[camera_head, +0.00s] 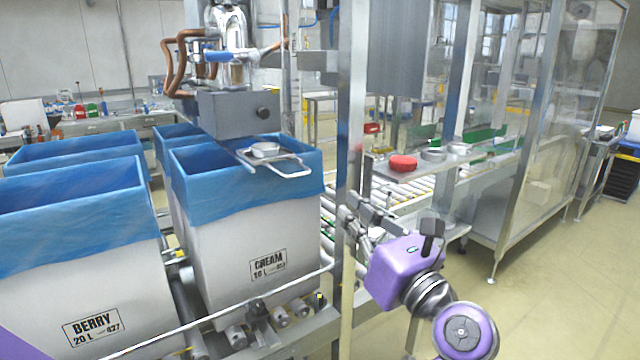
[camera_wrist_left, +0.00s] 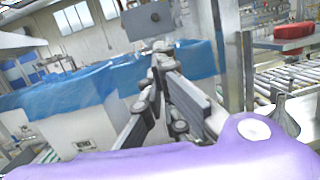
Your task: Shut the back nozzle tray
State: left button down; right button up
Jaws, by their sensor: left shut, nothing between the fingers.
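The nozzle tray (camera_head: 286,165) is a thin metal plate with a looped handle. It sticks out below the grey nozzle box (camera_head: 238,113), over the blue-lined CREAM box (camera_head: 240,235). A small pale round dish (camera_head: 264,149) sits on it. My left gripper (camera_head: 348,208), on a purple wrist, is right of the CREAM box, beside the upright metal post. It is apart from the tray, lower and to its right. Its fingers are shut and empty. In the left wrist view the fingers (camera_wrist_left: 160,52) point toward the nozzle box (camera_wrist_left: 147,21); the tray is hard to make out. My right gripper is not in view.
The metal post (camera_head: 351,120) stands close to my left gripper. The BERRY box (camera_head: 85,250) with a blue liner is at the left. A red lid (camera_head: 403,162) lies on a shelf beside the roller conveyor. A metal rail (camera_head: 220,315) runs in front of the boxes.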

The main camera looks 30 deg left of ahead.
pick_arm(q)
jog(key=n+p, duration=0.1)
jog(key=p, duration=0.3)
send_near(300, 175)
jog(key=r+x, duration=0.1)
jog(key=x, duration=0.5)
jog(key=shift+w+a+f+g, duration=0.2)
jog(key=shift+a+f+g, duration=0.05)
jog(key=shift+f+g, duration=0.15)
jog(key=shift+a, duration=0.1)
jog(key=shift+w, duration=0.1)
